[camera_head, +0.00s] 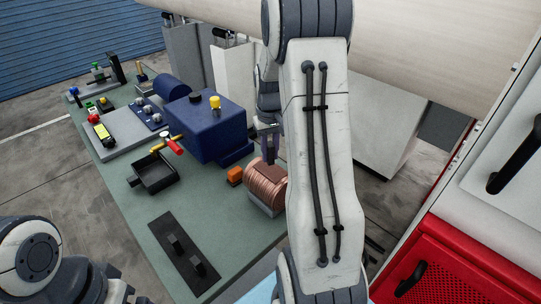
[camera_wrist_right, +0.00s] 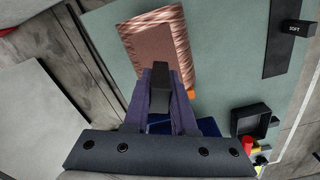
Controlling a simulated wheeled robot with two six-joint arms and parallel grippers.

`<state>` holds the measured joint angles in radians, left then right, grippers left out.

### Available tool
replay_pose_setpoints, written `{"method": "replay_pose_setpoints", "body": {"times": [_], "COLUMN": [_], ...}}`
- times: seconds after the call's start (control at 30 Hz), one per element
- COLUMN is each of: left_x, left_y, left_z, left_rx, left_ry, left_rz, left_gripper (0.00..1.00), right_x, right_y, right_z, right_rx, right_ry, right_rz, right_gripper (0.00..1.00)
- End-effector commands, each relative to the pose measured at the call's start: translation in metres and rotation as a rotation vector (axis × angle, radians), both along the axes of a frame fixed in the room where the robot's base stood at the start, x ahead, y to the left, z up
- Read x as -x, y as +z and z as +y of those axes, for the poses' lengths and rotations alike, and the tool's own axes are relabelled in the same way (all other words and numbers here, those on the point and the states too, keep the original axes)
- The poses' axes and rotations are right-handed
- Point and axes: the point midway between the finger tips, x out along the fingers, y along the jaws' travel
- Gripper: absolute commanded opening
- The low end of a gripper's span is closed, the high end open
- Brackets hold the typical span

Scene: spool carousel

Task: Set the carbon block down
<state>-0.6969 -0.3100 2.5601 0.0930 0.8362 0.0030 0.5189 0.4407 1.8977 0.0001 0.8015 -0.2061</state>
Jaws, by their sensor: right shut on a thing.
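My right gripper (camera_head: 268,150) hangs over the right side of the green bench, just behind the copper-wound spool (camera_head: 265,188). In the right wrist view, its purple fingers (camera_wrist_right: 160,100) are shut on a small dark block, the carbon block (camera_wrist_right: 160,88).
A black strip (camera_head: 165,230) with two dark blocks lies at the bench front; one is marked SOFT (camera_wrist_right: 298,28). An orange block (camera_head: 235,176) sits beside the spool. A black open tray (camera_head: 154,173), blue machine (camera_head: 207,130) and grey panel with small parts stand further left.

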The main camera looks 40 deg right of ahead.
Motion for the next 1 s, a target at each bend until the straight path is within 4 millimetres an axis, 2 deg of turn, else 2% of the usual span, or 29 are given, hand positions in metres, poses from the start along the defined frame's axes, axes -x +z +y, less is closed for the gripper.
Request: {"method": "replay_pose_setpoints", "body": {"times": [0.03, 0.2, 0.57, 0.6, 0.63, 0.67, 1.0], "left_x": [0.000, 0.000, 0.000, 0.000, 0.000, 0.000, 0.000], "left_y": [0.006, 0.010, 0.006, 0.007, 0.007, 0.007, 0.009], "left_z": [0.000, 0.000, 0.000, 0.000, 0.000, 0.000, 0.000], "left_rx": [0.000, 0.000, 0.000, 0.000, 0.000, 0.000, 0.000], "left_ry": [0.000, -0.001, -0.001, -0.001, -0.001, -0.001, -0.001], "left_rz": [0.000, 0.000, 0.000, 0.000, 0.000, 0.000, 0.000], "left_gripper": [1.00, 1.00, 1.00, 1.00, 1.00, 1.00, 1.00], "right_x": [0.002, 0.002, 0.002, 0.002, 0.002, 0.002, 0.002], "right_y": [-0.007, -0.023, -0.028, -0.027, -0.027, -0.027, -0.024], "right_z": [0.000, 0.000, -0.001, -0.001, -0.001, -0.001, -0.001], "right_rx": [-0.003, -0.002, -0.001, 0.000, 0.000, -0.001, 0.000], "right_ry": [-0.001, -0.002, -0.002, -0.002, -0.002, -0.002, -0.001], "right_rz": [0.006, 0.003, 0.002, 0.001, 0.001, 0.002, 0.001], "right_gripper": [0.00, 0.00, 0.00, 0.36, 0.47, 0.54, 0.54]}}
